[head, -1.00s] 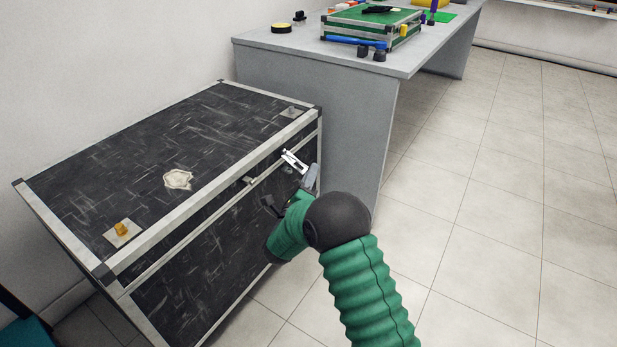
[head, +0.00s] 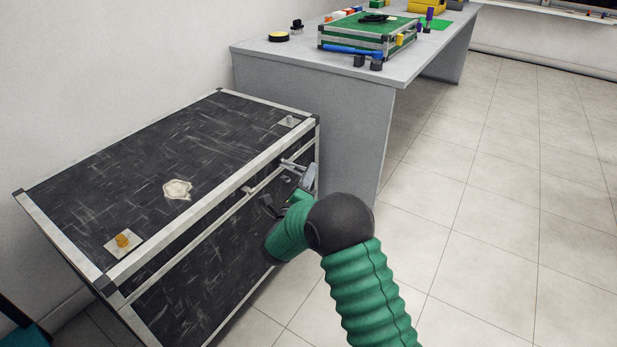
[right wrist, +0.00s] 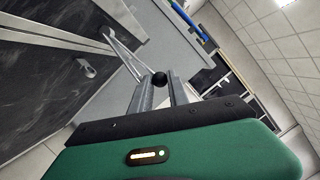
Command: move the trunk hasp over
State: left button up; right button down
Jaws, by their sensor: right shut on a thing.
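The black trunk (head: 120,170) with pale metal edges stands against the wall at the left, lid closed. The trunk hasp (head: 290,164), a narrow silver strip, juts out from the front near the right corner. In the right wrist view the hasp (right wrist: 122,54) runs from the trunk towards my fingertips. My right gripper (head: 308,178) is at its outer end; in the right wrist view the gripper (right wrist: 160,88) is shut with a dark round knob between its fingertips. The exact grip is partly hidden in the head view. My left gripper is out of view.
Tiled floor (head: 490,220) at the right is clear.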

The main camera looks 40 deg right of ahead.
jog(key=shift+r, duration=0.1)
jog(key=shift+w+a+r+p, duration=0.15)
jog(key=shift+r+p, duration=0.4)
jog(key=shift+r, duration=0.55)
jog(key=c, duration=1.1)
grip_release()
jog(key=shift+c, duration=0.2)
jog(key=shift+f, duration=0.1)
